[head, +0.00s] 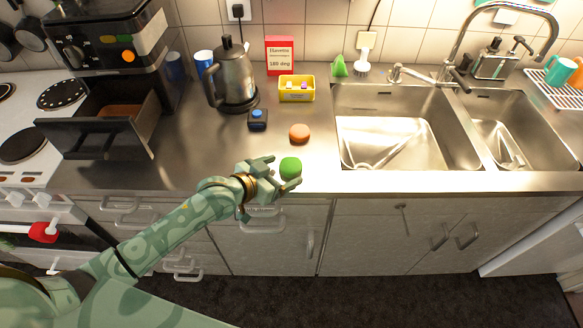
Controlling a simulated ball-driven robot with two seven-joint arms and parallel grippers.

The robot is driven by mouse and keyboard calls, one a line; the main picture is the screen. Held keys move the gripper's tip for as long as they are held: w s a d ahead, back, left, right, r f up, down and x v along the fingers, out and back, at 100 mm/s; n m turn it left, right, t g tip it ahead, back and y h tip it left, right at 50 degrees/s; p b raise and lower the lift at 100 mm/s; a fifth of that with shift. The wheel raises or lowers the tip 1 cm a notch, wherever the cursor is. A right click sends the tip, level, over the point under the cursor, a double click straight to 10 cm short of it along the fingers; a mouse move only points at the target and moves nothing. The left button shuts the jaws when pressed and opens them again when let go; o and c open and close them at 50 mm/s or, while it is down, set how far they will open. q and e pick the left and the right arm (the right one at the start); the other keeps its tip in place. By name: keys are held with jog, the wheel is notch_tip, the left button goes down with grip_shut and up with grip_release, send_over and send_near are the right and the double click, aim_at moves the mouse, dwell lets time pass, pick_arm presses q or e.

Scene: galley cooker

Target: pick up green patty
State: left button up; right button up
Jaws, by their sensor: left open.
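The green patty (291,168) is a small round green piece near the front edge of the steel counter. My left gripper (283,172) is open right at the patty. One finger shows to the left of and behind the patty, the other in front of its lower right side. I cannot tell whether either finger touches it, or whether the patty rests on the counter. My right gripper is not in the head view.
An orange patty (299,132) lies just behind the green one. Further back are a black box with a blue button (257,119), a kettle (233,76) and a yellow bin (297,95). The sink (392,128) is on the right; an open drawer (96,139) is on the left.

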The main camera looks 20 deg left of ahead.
aim_at(288, 166)
pick_arm(q)
jog(key=x, duration=0.1)
jog(key=b+x, duration=0.1)
jog(key=x, duration=0.2)
jog(key=shift+w+a+f, duration=0.15)
jog(key=shift+w, duration=0.15)
jog(key=shift+s, duration=0.1)
jog(key=c, duration=1.1)
